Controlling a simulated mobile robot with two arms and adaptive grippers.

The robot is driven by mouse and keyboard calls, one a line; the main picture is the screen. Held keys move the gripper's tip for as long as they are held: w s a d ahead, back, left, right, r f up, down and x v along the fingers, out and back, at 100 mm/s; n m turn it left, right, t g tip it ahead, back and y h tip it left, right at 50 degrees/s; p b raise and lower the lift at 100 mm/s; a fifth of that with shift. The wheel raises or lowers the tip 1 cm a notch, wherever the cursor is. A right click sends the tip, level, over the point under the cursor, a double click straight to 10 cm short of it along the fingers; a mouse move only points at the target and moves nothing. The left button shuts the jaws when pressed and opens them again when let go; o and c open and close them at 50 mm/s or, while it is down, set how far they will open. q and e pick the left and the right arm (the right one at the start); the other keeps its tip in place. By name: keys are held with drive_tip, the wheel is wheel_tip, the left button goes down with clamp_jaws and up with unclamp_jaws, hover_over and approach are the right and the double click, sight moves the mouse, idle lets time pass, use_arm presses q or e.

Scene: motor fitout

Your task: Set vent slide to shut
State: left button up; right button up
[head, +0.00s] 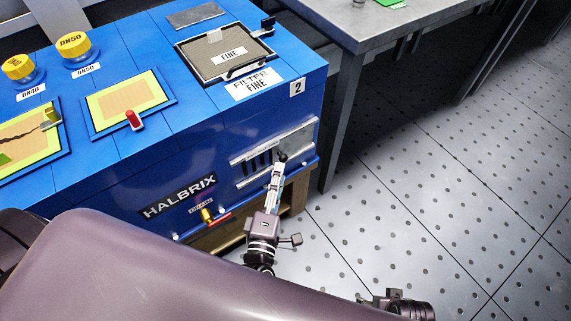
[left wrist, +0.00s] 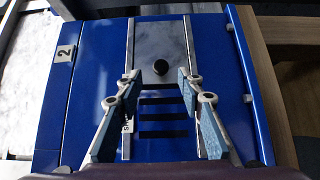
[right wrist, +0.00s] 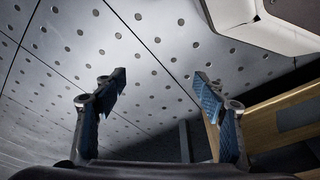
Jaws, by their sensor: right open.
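The vent slide is a bare metal plate (head: 296,139) in rails on the front of the blue machine; it also shows in the left wrist view (left wrist: 160,38). Its black knob (left wrist: 159,68) stands out near the plate's end. Several dark vent slots (left wrist: 163,118) lie uncovered beside the plate. My left gripper (left wrist: 159,82) is open, its fingers on either side of the knob with gaps showing; in the head view it (head: 278,172) is at the slide, partly hiding it. My right gripper (right wrist: 158,84) is open and empty over the floor.
The machine's top bears a filter frame (head: 225,55), yellow knobs (head: 75,46) and panels. A red-handled valve (head: 213,218) sits low on the front, left of my left gripper. A grey table (head: 345,25) stands behind right. The perforated floor (head: 430,170) is clear.

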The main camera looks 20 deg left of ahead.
sight(283, 161)
use_arm(q)
drive_tip(key=w, duration=0.5)
drive_tip(key=shift+a, duration=0.25)
clamp_jaws()
